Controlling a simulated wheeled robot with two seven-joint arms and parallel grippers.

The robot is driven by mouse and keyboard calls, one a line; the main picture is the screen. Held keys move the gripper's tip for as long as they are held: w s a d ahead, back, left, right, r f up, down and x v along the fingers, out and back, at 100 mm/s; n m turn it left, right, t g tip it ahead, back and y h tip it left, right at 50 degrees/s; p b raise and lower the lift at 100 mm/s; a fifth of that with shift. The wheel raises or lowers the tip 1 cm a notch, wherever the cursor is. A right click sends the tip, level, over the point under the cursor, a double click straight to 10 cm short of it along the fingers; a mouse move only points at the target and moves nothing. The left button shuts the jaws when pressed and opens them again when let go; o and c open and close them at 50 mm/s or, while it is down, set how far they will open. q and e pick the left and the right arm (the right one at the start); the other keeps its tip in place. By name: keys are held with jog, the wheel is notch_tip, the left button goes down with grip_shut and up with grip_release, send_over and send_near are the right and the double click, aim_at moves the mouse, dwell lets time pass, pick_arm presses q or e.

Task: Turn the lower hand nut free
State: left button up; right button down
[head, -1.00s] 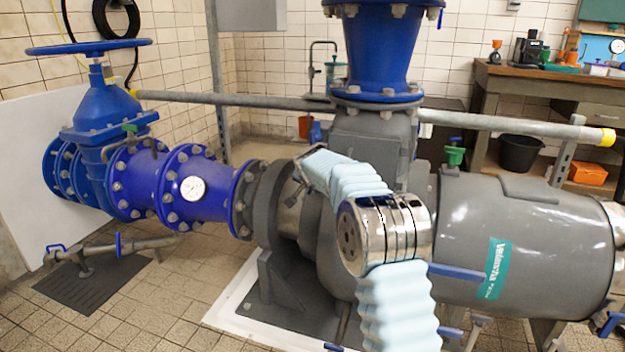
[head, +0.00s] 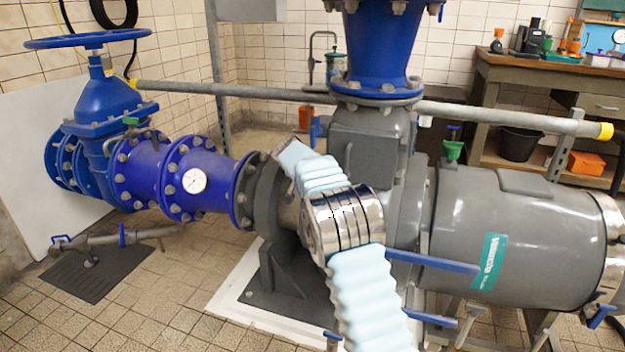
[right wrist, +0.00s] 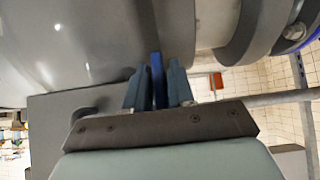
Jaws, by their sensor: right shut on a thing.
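In the right wrist view my right gripper (right wrist: 157,82) has its two teal fingers on either side of a narrow blue bar (right wrist: 157,75), shut on it. The bar looks like the grip of the hand nut; its threaded part is hidden. It stands close to a large grey rounded housing. In the head view my right arm, with pale blue sleeves and a chrome joint, crosses in front of the grey pump (head: 375,140). The right gripper and the held bar are hidden there. My left gripper is in neither view.
A galvanised rail (head: 480,116) runs behind the pump. Blue valve and pipework (head: 205,178) with a gauge stand at left. A workbench (head: 550,82) is at the back right.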

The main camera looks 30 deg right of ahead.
jog(key=c, duration=1.2)
grip_release()
jog(key=shift+o, duration=0.2)
jog(key=b+v, duration=0.1)
jog(key=v, duration=1.2)
jog(key=shift+a+r, duration=0.2)
jog(key=shift+r, duration=0.05)
jog(key=shift+s, duration=0.15)
